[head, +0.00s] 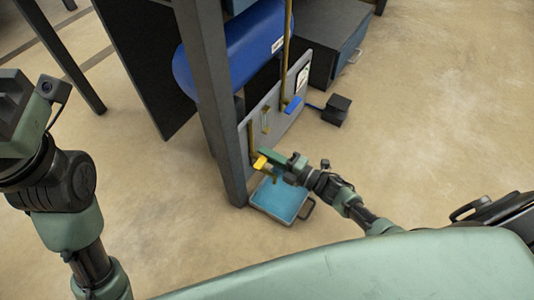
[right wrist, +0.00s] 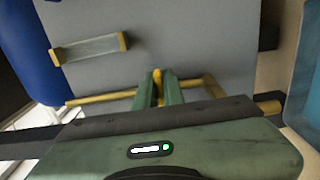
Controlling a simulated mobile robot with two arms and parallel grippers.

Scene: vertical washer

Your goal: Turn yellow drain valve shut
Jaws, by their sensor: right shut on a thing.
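The yellow drain valve handle (head: 259,162) is low on the grey panel, on a thin brass pipe, above the blue tray. It also shows in the right wrist view (right wrist: 157,76), between the green fingers. My right gripper (head: 267,156) is shut on the handle; its fingers (right wrist: 159,88) reach over the brass pipe (right wrist: 200,88) in the wrist view. The fingers hide part of the handle, and its exact angle is hard to tell. My left arm stands at the left edge of the head view, far from the valve; its fingertips do not show.
A blue tray (head: 279,199) lies on the floor below the valve. A dark frame post (head: 210,110) stands close left of it. A sight glass (right wrist: 90,48) and a blue handle (head: 292,104) are on the panel (head: 283,121).

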